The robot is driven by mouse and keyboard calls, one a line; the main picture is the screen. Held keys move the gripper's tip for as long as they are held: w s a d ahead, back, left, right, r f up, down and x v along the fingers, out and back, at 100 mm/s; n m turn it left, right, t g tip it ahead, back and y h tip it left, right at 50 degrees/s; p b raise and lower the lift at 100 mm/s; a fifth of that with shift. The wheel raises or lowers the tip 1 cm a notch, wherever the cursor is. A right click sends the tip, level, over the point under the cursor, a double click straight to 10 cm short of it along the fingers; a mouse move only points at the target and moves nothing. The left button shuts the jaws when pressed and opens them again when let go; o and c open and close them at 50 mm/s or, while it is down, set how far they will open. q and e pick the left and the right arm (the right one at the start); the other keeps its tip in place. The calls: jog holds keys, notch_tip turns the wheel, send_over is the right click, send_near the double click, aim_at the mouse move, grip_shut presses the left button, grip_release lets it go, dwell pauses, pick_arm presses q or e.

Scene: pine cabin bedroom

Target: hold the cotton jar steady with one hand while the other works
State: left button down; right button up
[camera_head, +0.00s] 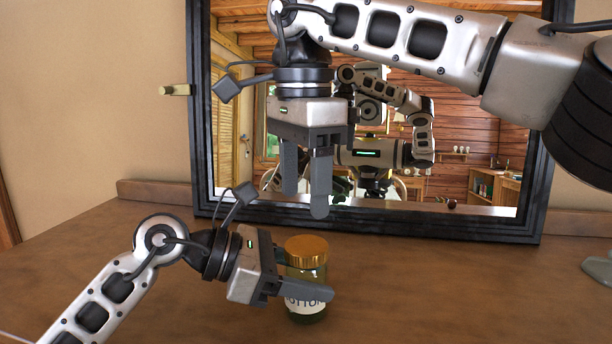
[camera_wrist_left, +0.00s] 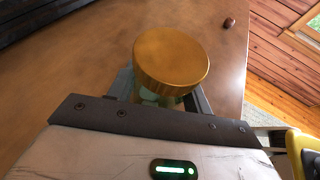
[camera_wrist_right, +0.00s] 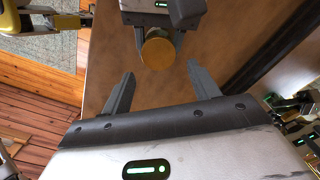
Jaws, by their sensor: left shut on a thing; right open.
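The cotton jar (camera_head: 306,312) stands upright on the wooden dresser top, with a golden-brown lid (camera_head: 306,249) on it and a partly hidden white label. My left gripper (camera_head: 306,288) is shut on the jar's body below the lid. In the left wrist view the lid (camera_wrist_left: 171,58) hides most of the jar. My right gripper (camera_head: 305,200) is open and empty, pointing down above the jar in the head view. In the right wrist view the lid (camera_wrist_right: 158,52) shows beyond and between the right gripper's open fingers (camera_wrist_right: 161,85), apart from them.
A large black-framed mirror (camera_head: 380,226) stands at the back of the dresser top (camera_head: 420,290) and reflects the room and my arms. A wall peg (camera_head: 175,90) is left of it. A grey-green object (camera_head: 598,268) is at the far right. The dresser top right of the jar is clear.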

aim_at(307, 245)
jog(key=n, duration=0.2)
jog(key=r+n, duration=0.1)
jog(key=n, duration=0.2)
jog(key=shift+s+d, duration=0.1)
jog(key=shift+d, duration=0.1)
jog(key=shift+f, duration=0.15)
jog(key=shift+f, duration=3.95)
